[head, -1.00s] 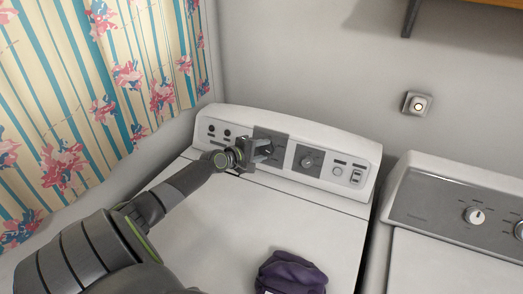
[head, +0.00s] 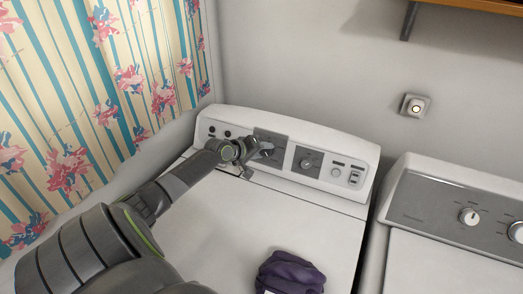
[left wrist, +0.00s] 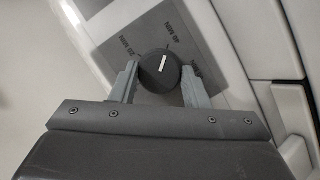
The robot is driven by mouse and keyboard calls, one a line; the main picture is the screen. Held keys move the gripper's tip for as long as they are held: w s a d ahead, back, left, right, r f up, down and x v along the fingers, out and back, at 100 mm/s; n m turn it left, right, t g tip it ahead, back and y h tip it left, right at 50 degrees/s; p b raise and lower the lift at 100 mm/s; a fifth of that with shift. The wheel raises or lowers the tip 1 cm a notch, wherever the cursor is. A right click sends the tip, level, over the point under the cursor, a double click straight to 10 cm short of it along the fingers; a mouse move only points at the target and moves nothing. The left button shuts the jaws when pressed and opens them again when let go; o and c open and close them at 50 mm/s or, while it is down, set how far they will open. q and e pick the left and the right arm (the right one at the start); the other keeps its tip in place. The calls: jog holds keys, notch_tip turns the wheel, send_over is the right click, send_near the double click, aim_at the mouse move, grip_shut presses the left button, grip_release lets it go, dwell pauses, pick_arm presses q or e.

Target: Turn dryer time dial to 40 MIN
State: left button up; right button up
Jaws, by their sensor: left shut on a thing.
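The dryer time dial (left wrist: 160,71) is a round black knob with a white pointer line, on a grey panel (left wrist: 192,30) in the left wrist view. The pointer aims up and slightly right, between the 20 MIN label (left wrist: 120,45) on the left and the 40 MIN label (left wrist: 177,40) on the right, nearer 40 MIN. My left gripper (left wrist: 160,80) is shut on the dial, one finger on each side. In the head view my left gripper (head: 260,150) reaches the left grey panel (head: 276,139) and hides most of the dial. My right gripper is not in view.
A second dial (head: 307,162) and a rocker switch (head: 354,177) sit to the right on the dryer console. A purple cloth (head: 290,272) lies on the dryer top (head: 235,225). Another machine (head: 440,195) stands at right; a curtain (head: 95,90) hangs at left.

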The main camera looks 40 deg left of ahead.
pick_arm(q)
jog(key=shift+f, duration=0.15)
jog(key=o, duration=1)
jog(key=shift+d, duration=0.1)
jog(key=shift+c, duration=0.2)
jog(key=shift+s, duration=0.1)
jog(key=p+v, duration=0.4)
jog(key=v, duration=1.3)
jog(key=shift+r, duration=0.25)
